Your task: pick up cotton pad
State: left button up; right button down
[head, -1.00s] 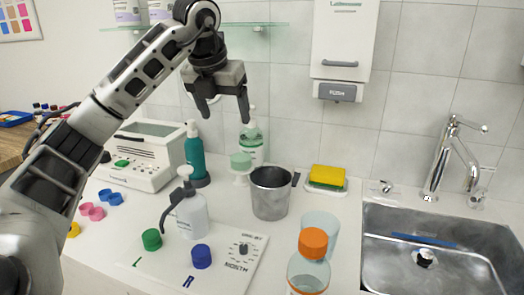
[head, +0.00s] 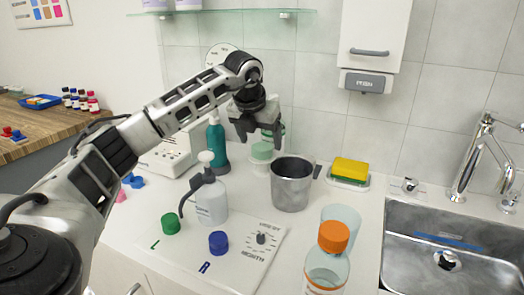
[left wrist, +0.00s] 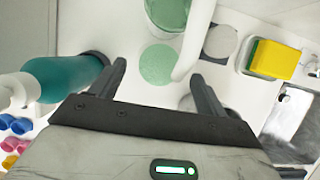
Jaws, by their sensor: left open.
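The cotton pad appears to be the pale green round piece (head: 262,151) on a small white stand, in front of a bottle with green liquid by the back wall. In the left wrist view the round green top (left wrist: 157,64) shows between the fingertips. My left gripper (head: 259,141) is open and empty, pointing down just above the pad. Its two fingers also show in the left wrist view (left wrist: 158,72), one on each side of the pad, with no visible contact. My right gripper is in neither view.
A teal bottle (head: 217,147) stands close on the left, a metal cup (head: 291,186) on the right. A white pump bottle (head: 211,204) is in front. A yellow sponge (head: 350,168) and the sink (head: 425,235) lie farther right. A glass shelf (head: 225,15) is above.

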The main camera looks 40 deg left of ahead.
pick_arm(q)
jog(key=shift+x, duration=1.2)
jog(key=c, duration=1)
jog(key=shift+r, duration=0.1)
jog(key=shift+c, duration=0.2)
jog(key=shift+r, duration=0.45)
notch_tip(320, 180, up, 3)
jog(key=shift+f, duration=0.25)
jog(key=s+d+r+b, duration=0.1)
jog(key=s+d+r, duration=0.3)
jog(key=s+r, duration=0.5)
jog(key=s, duration=0.4)
jog(key=shift+r, duration=0.25)
jog(key=shift+s, duration=0.15)
